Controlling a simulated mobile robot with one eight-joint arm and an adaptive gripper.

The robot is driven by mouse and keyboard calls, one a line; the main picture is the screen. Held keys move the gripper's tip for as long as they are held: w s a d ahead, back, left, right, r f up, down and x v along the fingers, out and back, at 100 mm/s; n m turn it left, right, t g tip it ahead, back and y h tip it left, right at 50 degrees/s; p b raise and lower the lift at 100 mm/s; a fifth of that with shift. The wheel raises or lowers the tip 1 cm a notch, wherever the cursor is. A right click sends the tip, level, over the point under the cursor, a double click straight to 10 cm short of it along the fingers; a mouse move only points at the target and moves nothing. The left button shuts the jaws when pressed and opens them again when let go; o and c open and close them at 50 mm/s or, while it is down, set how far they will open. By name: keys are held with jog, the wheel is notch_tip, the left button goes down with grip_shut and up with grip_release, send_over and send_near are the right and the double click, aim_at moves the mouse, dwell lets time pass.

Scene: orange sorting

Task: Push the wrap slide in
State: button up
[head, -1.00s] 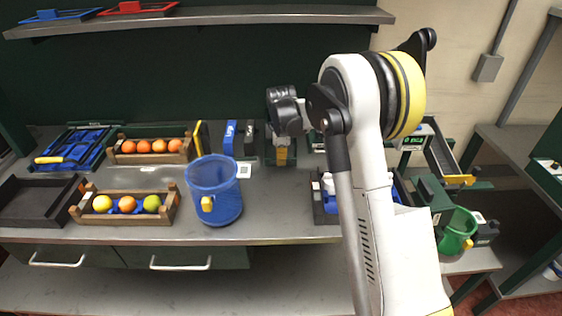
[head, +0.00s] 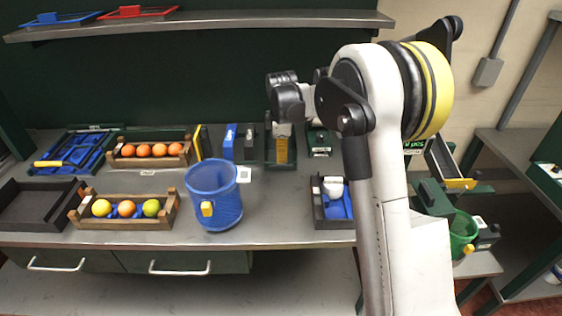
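I cannot tell for certain which thing is the wrap slide. A dark station with an upright yellow part (head: 281,150) stands at the back of the bench, below the black end of my arm. A dark tray (head: 334,223) with a white roll-like thing (head: 333,187) and blue parts sits at the bench's front right, partly behind my arm. My gripper (head: 283,122) is small and dark, just above the yellow part. Its fingers do not show clearly, and I cannot tell whether it touches anything.
A blue bin (head: 213,205) stands at the bench front. Wooden crates of oranges (head: 150,150) and mixed fruit (head: 128,208) are left, beside an empty black tray (head: 37,204). A blue box (head: 229,142) stands left of the yellow part. A green bin (head: 461,236) is right of my arm.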

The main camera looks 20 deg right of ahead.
notch_tip(320, 180, up, 6)
jog(key=s, duration=0.1)
jog(key=shift+a+r, duration=0.2)
jog(key=shift+s, duration=0.15)
jog(key=s+a+r+m+t, duration=0.1)
jog(key=s+a+r+m, duration=0.2)
jog(key=s, duration=0.5)
jog(key=s+a+r+m+t, duration=0.1)
jog(key=s+r+m, duration=0.35)
jog(key=s, duration=0.35)
jog(key=s+a+f+m+t, duration=0.1)
jog(key=s+f+m, duration=0.1)
jog(key=s, duration=0.6)
jog(key=s+a+f+m+t+b, duration=0.1)
jog(key=s+f+m+t, duration=0.1)
jog(key=s+m, duration=0.3)
jog(key=s+f, duration=0.1)
jog(key=s, duration=0.3)
jog(key=shift+a+f+y, duration=0.3)
jog(key=shift+a, duration=0.05)
